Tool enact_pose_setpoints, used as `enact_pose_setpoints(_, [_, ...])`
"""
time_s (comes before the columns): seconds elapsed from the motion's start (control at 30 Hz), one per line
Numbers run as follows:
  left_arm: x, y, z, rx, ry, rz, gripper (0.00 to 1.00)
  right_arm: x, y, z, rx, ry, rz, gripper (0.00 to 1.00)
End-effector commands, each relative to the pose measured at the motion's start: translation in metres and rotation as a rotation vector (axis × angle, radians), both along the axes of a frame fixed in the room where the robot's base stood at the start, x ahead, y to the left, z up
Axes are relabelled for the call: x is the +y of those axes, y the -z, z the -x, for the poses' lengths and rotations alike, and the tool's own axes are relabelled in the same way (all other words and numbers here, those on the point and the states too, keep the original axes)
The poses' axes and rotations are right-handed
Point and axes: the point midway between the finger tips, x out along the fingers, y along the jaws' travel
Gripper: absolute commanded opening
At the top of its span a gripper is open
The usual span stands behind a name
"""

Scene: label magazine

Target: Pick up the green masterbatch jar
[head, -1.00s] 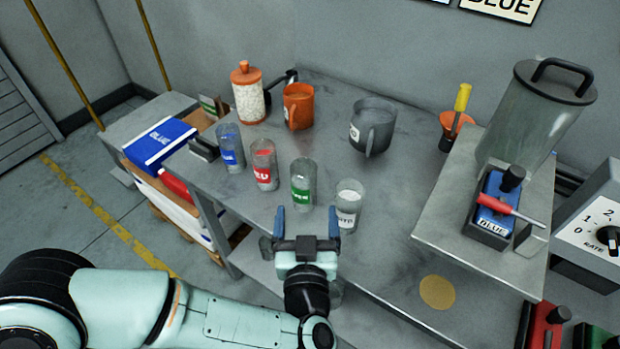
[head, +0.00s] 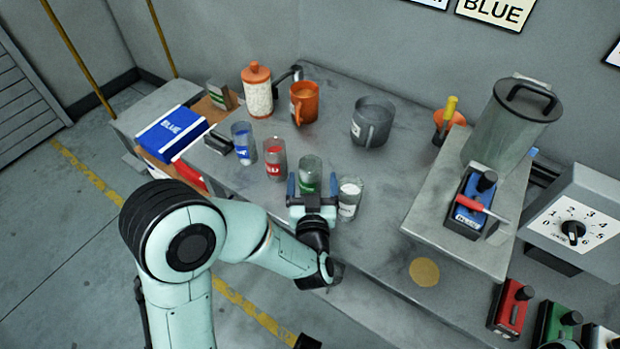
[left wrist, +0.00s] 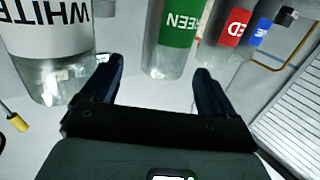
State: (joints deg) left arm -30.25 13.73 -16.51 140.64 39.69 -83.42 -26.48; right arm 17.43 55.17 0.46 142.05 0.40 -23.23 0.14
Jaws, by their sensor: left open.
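The green masterbatch jar (head: 310,172), a clear jar with a green label, stands upright on the grey bench in the head view. In the left wrist view the green jar (left wrist: 178,35) stands ahead, between the directions of the two fingers. My left gripper (head: 312,186) is open and empty, with its blue fingers close in front of the jar. The gripper hides the jar's lower part in the head view. My right gripper is not in view.
The white jar (head: 349,198) stands close to the gripper's right. The red jar (head: 275,158) and blue jar (head: 243,143) stand to the left. An orange jug (head: 304,103) and a grey jug (head: 372,122) are behind. The bench (head: 380,215) is clear right of the white jar.

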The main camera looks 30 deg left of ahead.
Motion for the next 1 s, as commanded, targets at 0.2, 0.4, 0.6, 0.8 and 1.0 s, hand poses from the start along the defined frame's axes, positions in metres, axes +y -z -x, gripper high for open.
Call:
enact_pose_setpoints(0.2, [0.02,-0.007,-0.023,-0.002,-0.005,-0.003,0.88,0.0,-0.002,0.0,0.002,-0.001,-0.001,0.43])
enact_pose_setpoints(0.4, [0.029,-0.005,-0.041,0.0,-0.001,-0.002,0.88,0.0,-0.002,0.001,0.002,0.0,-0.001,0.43])
enact_pose_setpoints(0.6, [0.03,-0.005,-0.042,0.0,0.0,-0.001,0.88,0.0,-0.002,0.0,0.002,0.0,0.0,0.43])
enact_pose_setpoints(0.8, [0.029,-0.005,-0.042,0.001,-0.001,-0.001,0.36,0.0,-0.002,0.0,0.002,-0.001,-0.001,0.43])
enact_pose_setpoints(1.0, [0.029,-0.005,-0.042,0.0,0.0,-0.001,0.08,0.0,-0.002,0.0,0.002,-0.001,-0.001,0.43])
